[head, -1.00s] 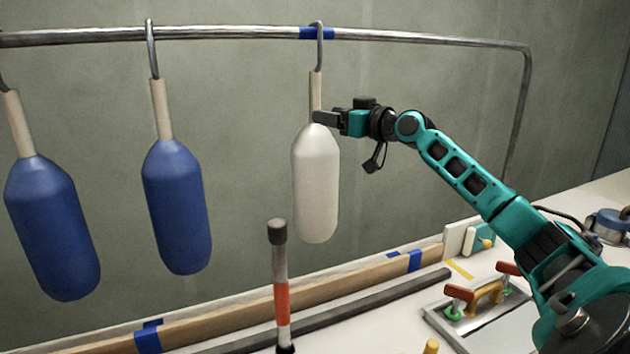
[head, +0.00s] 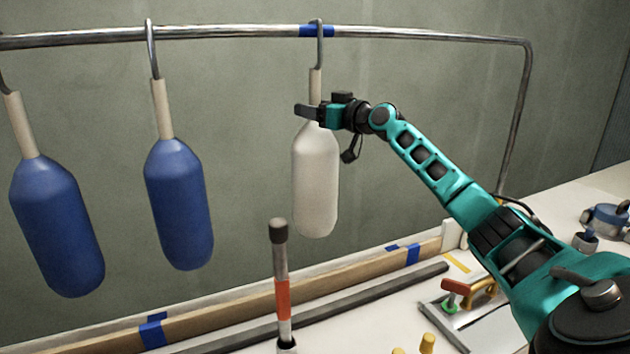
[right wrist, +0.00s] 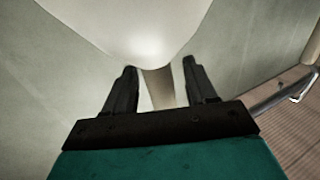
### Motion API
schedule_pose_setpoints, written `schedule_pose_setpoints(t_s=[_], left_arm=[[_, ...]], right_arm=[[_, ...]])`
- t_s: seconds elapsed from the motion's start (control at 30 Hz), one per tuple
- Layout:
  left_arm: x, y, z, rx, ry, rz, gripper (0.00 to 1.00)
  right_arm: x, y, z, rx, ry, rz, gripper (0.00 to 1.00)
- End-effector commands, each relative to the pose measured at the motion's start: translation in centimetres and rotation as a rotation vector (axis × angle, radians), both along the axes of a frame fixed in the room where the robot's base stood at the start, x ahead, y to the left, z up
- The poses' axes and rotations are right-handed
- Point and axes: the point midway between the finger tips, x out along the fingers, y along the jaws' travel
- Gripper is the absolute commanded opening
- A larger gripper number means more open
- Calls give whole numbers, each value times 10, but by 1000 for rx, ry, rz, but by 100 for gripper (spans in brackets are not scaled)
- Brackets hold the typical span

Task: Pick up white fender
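The white fender (head: 316,185) hangs upright by a tan neck (head: 316,84) from a metal hook on the rail, beside a blue tape band. My right gripper (head: 306,111) reaches in from the right at the foot of the neck, just above the white body. In the right wrist view, the two dark fingers of the right gripper (right wrist: 160,84) stand apart, with the tan neck (right wrist: 158,88) between them and a gap on each side. The white body (right wrist: 135,30) fills the top of that view. My left gripper is not in view.
Two blue fenders (head: 178,205) (head: 57,228) hang to the left on the same rail (head: 220,33). Below are a wooden batten (head: 225,310), a post with an orange band (head: 282,292), and a tray with red and yellow handled tools (head: 445,312). The space right of the white fender holds my arm.

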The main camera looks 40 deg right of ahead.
Motion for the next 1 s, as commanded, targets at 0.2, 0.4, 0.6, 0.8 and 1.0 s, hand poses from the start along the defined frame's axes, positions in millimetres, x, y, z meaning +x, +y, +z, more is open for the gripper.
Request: schedule_pose_setpoints(t_s=[0.2,0.4,0.6,0.8,1.0], left_arm=[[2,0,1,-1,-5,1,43],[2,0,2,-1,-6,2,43],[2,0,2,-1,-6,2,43],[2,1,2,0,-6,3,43],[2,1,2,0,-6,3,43]], right_arm=[[0,0,0,0,0,0,35],[0,0,0,0,0,0,16],[0,0,0,0,0,0,0],[0,0,0,0,0,-1,0],[0,0,0,0,0,-1,0]])
